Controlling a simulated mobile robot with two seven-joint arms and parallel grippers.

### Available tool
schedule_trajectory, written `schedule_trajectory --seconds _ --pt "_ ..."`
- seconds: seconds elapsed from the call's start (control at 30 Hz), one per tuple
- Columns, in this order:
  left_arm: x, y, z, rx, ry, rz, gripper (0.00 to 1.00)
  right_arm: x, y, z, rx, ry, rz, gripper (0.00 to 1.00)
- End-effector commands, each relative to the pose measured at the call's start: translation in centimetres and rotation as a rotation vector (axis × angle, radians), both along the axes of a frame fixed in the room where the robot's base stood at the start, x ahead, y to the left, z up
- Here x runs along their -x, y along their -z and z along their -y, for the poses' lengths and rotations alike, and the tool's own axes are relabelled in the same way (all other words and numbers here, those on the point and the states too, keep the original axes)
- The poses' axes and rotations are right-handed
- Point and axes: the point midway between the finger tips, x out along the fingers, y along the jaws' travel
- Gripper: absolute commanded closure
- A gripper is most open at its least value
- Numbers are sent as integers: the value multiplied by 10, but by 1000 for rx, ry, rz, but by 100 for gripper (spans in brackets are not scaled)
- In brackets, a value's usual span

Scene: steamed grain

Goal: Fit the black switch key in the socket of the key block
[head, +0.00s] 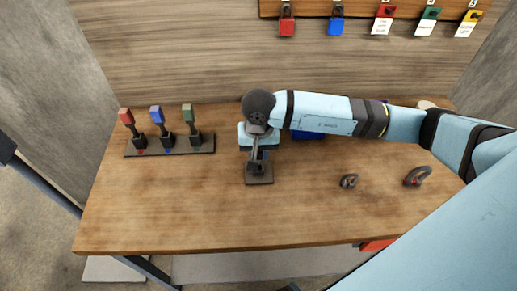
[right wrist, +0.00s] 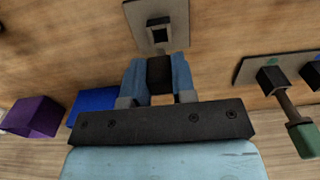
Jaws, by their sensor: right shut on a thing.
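The key block (head: 259,179) is a small dark grey plate with a black socket, near the middle of the table. In the right wrist view the key block (right wrist: 140,16) is at the top, and its socket (right wrist: 158,33) shows a dark square opening. My right gripper (head: 257,155) is above the block's far side. In the right wrist view my right gripper (right wrist: 156,80) is shut on the black switch key (right wrist: 160,70). The key is just below the socket in that picture; its lower end is hidden, so I cannot tell whether they touch. My left gripper is not in view.
A rack (head: 170,151) with red, blue and green switch keys stands at the left. A blue box (head: 308,136) is partly behind my right arm; a purple box (right wrist: 34,116) is beside it. Dark rings (head: 348,181) lie at the right. The front left of the table is clear.

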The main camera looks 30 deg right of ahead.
Motion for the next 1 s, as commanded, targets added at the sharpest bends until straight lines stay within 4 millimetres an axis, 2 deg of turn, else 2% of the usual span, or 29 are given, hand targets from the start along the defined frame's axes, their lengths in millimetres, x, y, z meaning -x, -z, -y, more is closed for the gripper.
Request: schedule_trajectory --seconds 1.0 --pt "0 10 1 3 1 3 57 0 37 0 0 0 0 98"
